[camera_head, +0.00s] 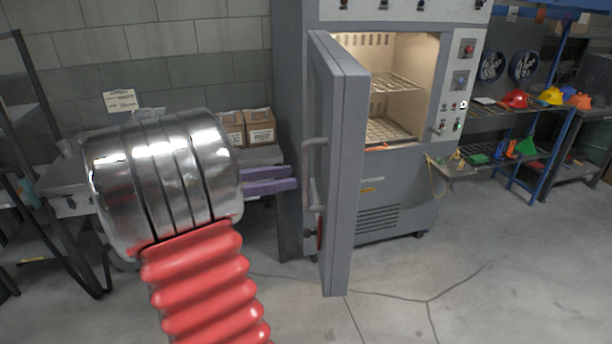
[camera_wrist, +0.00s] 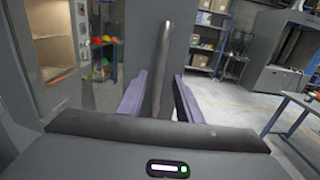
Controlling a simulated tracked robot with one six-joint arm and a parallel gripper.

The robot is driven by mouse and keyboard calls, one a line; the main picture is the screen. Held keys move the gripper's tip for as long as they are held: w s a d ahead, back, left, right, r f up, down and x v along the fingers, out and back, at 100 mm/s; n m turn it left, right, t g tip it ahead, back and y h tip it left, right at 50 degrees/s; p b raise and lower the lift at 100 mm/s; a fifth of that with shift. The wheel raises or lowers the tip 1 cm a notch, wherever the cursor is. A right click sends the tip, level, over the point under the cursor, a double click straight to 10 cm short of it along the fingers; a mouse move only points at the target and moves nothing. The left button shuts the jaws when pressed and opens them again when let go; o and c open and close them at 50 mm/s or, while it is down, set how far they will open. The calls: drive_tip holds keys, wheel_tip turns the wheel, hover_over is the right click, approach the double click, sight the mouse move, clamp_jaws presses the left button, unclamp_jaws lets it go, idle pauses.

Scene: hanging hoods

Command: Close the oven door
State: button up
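The oven (camera_head: 385,190) stands in the middle of the head view, its lit chamber (camera_head: 405,80) and wire racks showing. Its grey door (camera_head: 345,170) is swung wide open toward me, nearly edge-on. A vertical bar handle (camera_head: 312,175) is on the door's left, outer face. My gripper (camera_head: 294,177) has purple fingers level with the handle and just left of it. In the wrist view, the handle (camera_wrist: 160,70) stands upright between the spread fingers of my gripper (camera_wrist: 160,80), with the door (camera_wrist: 125,60) behind. The fingers look open; contact with the handle cannot be made out.
Cardboard boxes (camera_head: 250,126) sit on a table behind my arm. A shelf with coloured helmets (camera_head: 515,100) stands right of the oven. The floor (camera_head: 450,270) in front and to the right is clear. A blue-legged table (camera_wrist: 300,110) shows at right in the wrist view.

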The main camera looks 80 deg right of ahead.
hover_over(307, 204)
drive_tip(key=shift+w+d, duration=0.15)
drive_tip(key=shift+d, duration=0.2)
drive_tip(key=shift+c, duration=0.3)
clamp_jaws()
